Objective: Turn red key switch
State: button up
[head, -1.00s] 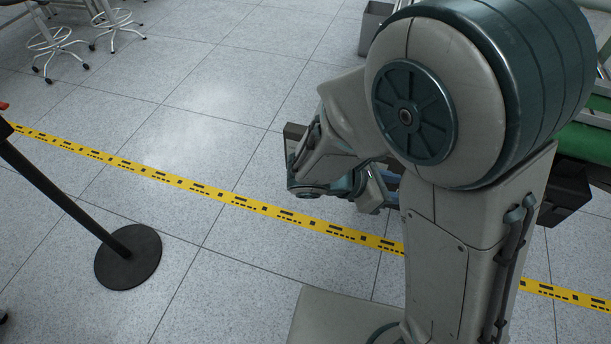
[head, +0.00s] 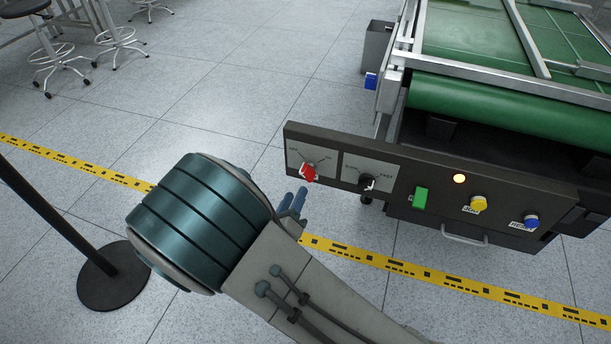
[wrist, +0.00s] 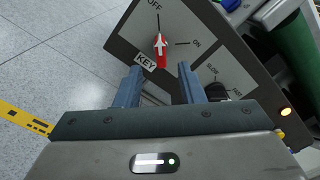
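The red key switch (head: 308,173) is at the left end of the dark control panel. In the wrist view the red key switch (wrist: 161,56) has a white arrow pointing towards the OFF mark; ON is marked to its right, and a KEY label is below left. My gripper (wrist: 160,70) is open and empty, its two blue fingers apart, with the key just beyond and between the tips in that view. In the head view my gripper (head: 291,201) shows just below left of the switch, partly hidden by my arm. I see no contact with the key.
A black SLOW–FAST knob (head: 366,183) is right of the key. Further right are a green switch (head: 420,197), a lit lamp (head: 459,178), a yellow button (head: 478,204) and a blue button (head: 531,221). A green conveyor (head: 490,95) stands behind. A black post (head: 60,215) stands left.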

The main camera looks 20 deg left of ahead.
aim_at(304, 177)
jog(key=w, duration=0.3)
jog(key=w+b, duration=0.1)
jog(key=w, duration=0.4)
jog(key=shift+w+d+b, duration=0.35)
jog(key=shift+b, duration=0.05)
grip_shut()
